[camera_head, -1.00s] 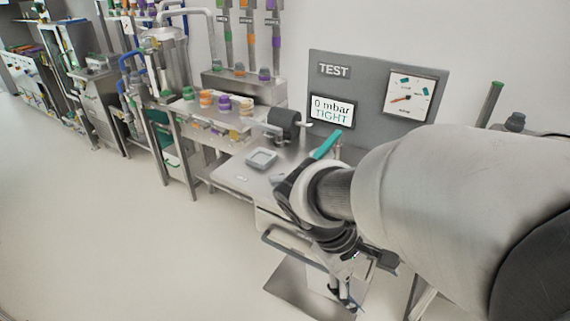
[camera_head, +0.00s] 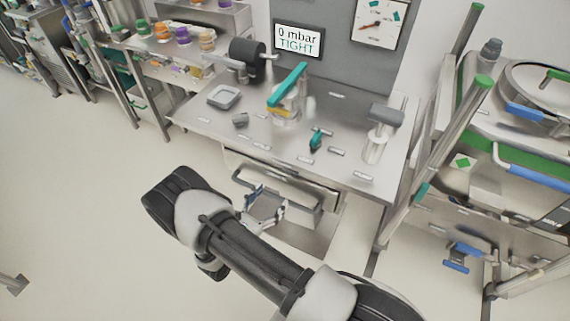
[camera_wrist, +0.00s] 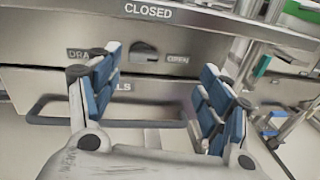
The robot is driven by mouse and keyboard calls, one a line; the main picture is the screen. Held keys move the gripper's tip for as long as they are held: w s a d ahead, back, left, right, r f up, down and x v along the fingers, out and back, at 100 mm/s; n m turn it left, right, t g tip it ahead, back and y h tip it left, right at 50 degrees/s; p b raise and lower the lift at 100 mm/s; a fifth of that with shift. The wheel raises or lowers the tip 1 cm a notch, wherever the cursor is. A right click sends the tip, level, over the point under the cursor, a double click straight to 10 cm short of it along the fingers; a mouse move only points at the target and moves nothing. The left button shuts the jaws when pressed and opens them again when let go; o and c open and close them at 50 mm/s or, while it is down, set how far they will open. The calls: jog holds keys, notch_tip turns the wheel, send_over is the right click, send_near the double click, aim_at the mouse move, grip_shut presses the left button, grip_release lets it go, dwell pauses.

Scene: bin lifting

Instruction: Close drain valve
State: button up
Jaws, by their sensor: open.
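The drain valve's dark knob (camera_wrist: 143,52) sits on a steel front panel in the wrist view. A partly hidden label starting "DRA" is to its left, one that seems to read "OPEN" to its right, and "CLOSED" above. The knob's lever part seems to lie sideways, towards the right label. My gripper (camera_wrist: 157,85) is open and empty, with blue-padded fingers either side of the knob in the picture, apart from it. In the head view my gripper (camera_head: 266,204) is low in front of the workbench; the knob cannot be made out there.
A bar handle (camera_wrist: 100,122) crosses the panel below the knob, partly behind my fingers. The workbench (camera_head: 190,117) above holds a teal-handled device (camera_head: 287,85), a grey tray (camera_head: 223,97) and a black cylinder (camera_head: 247,58). A tubular rack (camera_head: 440,150) stands right. Open floor lies left.

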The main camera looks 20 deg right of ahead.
aim_at(289, 171)
jog(key=w+d+f+b, duration=0.1)
jog(key=w+d, duration=0.2)
jog(key=d, duration=0.1)
jog(key=w+d+f+n+t+b, duration=0.1)
jog(key=w+d, duration=0.3)
jog(key=w+d+f+n+t+y+b, duration=0.1)
jog(key=w+d+b, duration=0.1)
jog(key=w+d, duration=0.1)
jog(key=shift+w+d+f, duration=0.3)
jog(key=shift+w+d, duration=0.1)
jog(key=shift+d, duration=0.35)
jog(key=shift+c, duration=0.6)
jog(key=c, duration=1)
